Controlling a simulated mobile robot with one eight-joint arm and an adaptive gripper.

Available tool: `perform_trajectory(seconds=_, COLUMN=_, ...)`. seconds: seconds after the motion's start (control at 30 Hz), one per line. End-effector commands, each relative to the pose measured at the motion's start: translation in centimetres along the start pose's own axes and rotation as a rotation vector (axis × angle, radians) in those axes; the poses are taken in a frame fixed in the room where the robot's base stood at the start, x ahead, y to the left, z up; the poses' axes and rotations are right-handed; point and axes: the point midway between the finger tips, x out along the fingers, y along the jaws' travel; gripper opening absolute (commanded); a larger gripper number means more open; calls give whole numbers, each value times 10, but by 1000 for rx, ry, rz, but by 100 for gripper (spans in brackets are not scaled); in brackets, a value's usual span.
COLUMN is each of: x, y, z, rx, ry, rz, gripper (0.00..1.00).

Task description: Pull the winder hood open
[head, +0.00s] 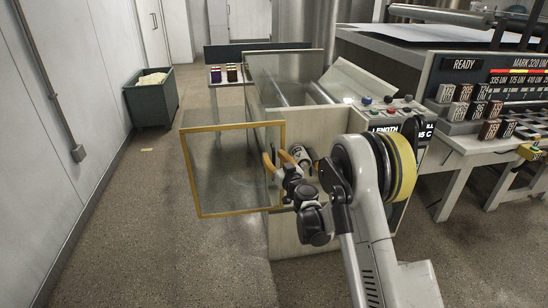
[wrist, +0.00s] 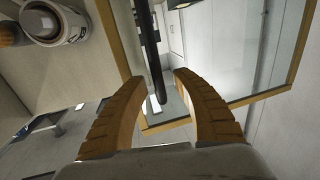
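The winder hood (head: 228,172) is a clear panel in a yellow frame. In the head view it stands out to the left of the pale winder cabinet (head: 305,222), with its right edge by my gripper (head: 277,160). The wrist view shows its frame and glass (wrist: 225,62) beyond my fingers. A dark bar (wrist: 153,55), seemingly the hood's handle, reaches between my fingertips (wrist: 157,78). The fingers are apart, with a gap visible on both sides of the bar. In the head view my gripper and wrist hide the handle.
A green bin (head: 150,100) stands at the back left near the wall. Small jars (head: 231,74) sit on a stand behind the hood. A control panel with buttons (head: 388,107) is right of the cabinet. The floor (head: 125,230) left of the hood is clear.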

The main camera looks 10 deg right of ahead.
Motion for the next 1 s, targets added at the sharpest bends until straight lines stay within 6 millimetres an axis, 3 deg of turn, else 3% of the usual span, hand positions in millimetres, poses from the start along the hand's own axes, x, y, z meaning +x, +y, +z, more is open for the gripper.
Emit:
perform_trajectory(seconds=0.27, x=-4, y=1, z=0, rx=0, ry=0, rz=1, gripper=34)
perform_trajectory(seconds=0.37, x=-18, y=1, z=0, rx=0, ry=0, rz=2, gripper=34)
perform_trajectory(seconds=0.73, x=-97, y=1, z=0, rx=0, ry=0, rz=2, gripper=34)
perform_trajectory(seconds=1.0, x=-120, y=0, z=0, rx=0, ry=-1, rz=0, gripper=34)
